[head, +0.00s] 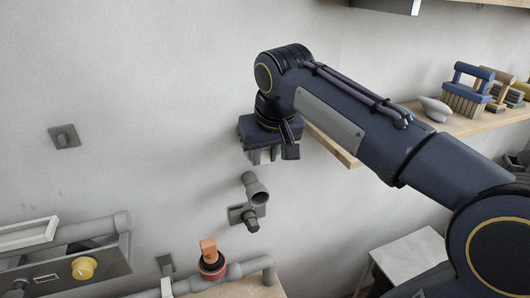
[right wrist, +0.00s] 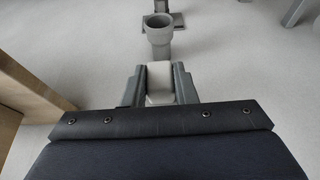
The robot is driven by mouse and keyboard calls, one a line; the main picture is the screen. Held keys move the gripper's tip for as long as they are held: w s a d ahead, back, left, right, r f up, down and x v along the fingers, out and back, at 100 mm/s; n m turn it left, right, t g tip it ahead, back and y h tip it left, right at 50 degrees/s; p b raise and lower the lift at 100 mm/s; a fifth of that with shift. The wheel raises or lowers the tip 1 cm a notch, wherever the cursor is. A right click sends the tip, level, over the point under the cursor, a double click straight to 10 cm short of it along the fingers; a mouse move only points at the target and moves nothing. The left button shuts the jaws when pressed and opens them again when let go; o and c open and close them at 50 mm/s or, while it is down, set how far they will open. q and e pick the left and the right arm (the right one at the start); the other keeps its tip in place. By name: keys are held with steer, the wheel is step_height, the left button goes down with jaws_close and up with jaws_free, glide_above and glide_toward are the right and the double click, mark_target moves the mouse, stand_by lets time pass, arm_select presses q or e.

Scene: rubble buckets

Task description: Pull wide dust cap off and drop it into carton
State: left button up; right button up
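My right gripper (head: 265,157) is in front of the wall, above a grey pipe fitting. In the right wrist view my right gripper (right wrist: 159,87) has a pale block-like piece (right wrist: 160,78) between its grey fingers, with little or no gap. I cannot tell whether this piece is the wide dust cap. The grey fitting (head: 257,192) has a wide round mouth; it also shows in the right wrist view (right wrist: 158,38), apart from the fingers, with its mouth looking open. A red collar with an orange block (head: 211,262) sits on the lower pipe. No carton can be made out. My left gripper is out of view.
A wooden shelf (head: 345,151) with brushes (head: 468,92) is behind my right arm. A panel with a yellow knob (head: 83,268) and grey pipes is at lower left. A white-topped stand (head: 411,254) is at lower right. The wall left of the gripper is mostly clear.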

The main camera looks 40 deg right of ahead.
mark_target(270, 161)
jaws_close()
steer(key=shift+s, duration=0.15)
steer(key=shift+s, duration=0.1)
steer(key=shift+s+a+b, duration=0.25)
steer(key=shift+s+b, duration=0.05)
steer(key=shift+s, duration=0.4)
steer(key=shift+s, duration=0.1)
steer(key=shift+s+a, duration=0.2)
steer(key=shift+s, duration=0.2)
